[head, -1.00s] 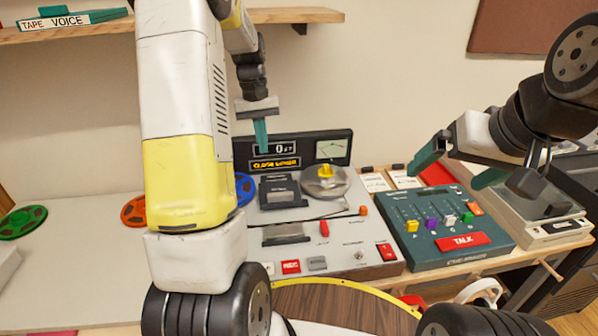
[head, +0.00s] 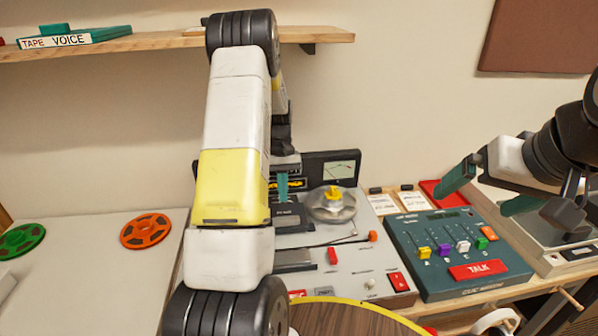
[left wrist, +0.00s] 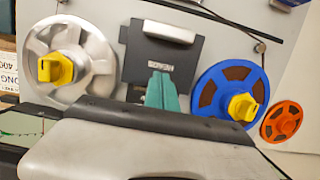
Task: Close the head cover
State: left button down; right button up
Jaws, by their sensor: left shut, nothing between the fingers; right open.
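The tape machine (head: 345,265) stands on the table, with its dark head cover (head: 288,222) between the reels. The left wrist view shows the cover (left wrist: 135,68) as a dark panel with a silver strip and a small label. My left gripper (head: 282,187) is shut and empty, low over the cover. Its teal fingertips (left wrist: 161,88) overlap the panel's edge in the wrist view; I cannot tell whether they touch. My left arm hides part of the machine and its display. My right gripper (head: 490,190) is open and empty above the equipment at the right.
A silver reel (left wrist: 72,62) and a blue reel (left wrist: 222,92) with yellow hubs flank the cover. A teal mixer (head: 455,250) with a red TALK button is to the right. Green (head: 20,240) and orange (head: 145,231) reels lie at left. A shelf (head: 120,42) runs above.

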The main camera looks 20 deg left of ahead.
aim_at(284, 212)
pick_arm(q)
jog(key=x, duration=0.3)
jog(key=shift+s+d+r, duration=0.1)
jog(key=shift+s+d, duration=0.05)
jog(key=shift+s, duration=0.1)
jog(key=shift+s+d, duration=0.25)
jog(key=shift+s, duration=0.3)
jog(key=shift+s+d, duration=0.25)
jog(key=shift+s, duration=0.25)
jog(key=shift+s+d, duration=0.2)
jog(key=shift+s, duration=0.25)
